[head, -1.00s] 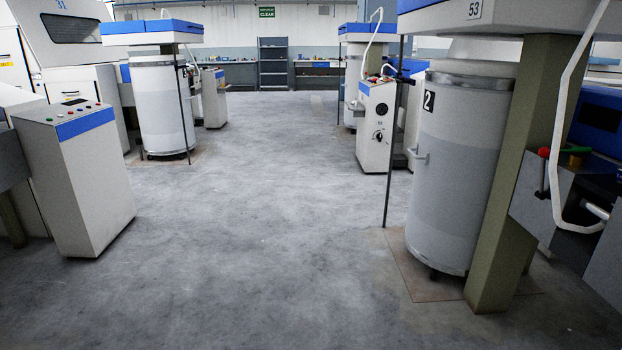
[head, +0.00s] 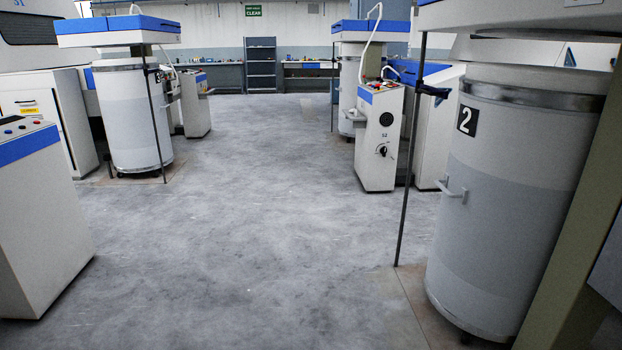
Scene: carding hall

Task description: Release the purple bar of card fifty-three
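I see no purple bar in the head view. The machine marked 53 in the earlier frame stands at the right; its white and blue head (head: 540,15) is cut by the top edge, and its number plate is barely in view. Under it stands a tall grey can (head: 500,215) with a black number 2 label and a side handle. An olive post (head: 575,240) stands right of the can. My gripper is not in view.
A thin dark pole (head: 410,160) stands left of the can. A control cabinet (head: 379,138) is behind it. Another cabinet (head: 40,230) is at the left edge, near a second can (head: 132,115). The grey floor (head: 250,220) between is clear. Shelves (head: 261,65) stand far back.

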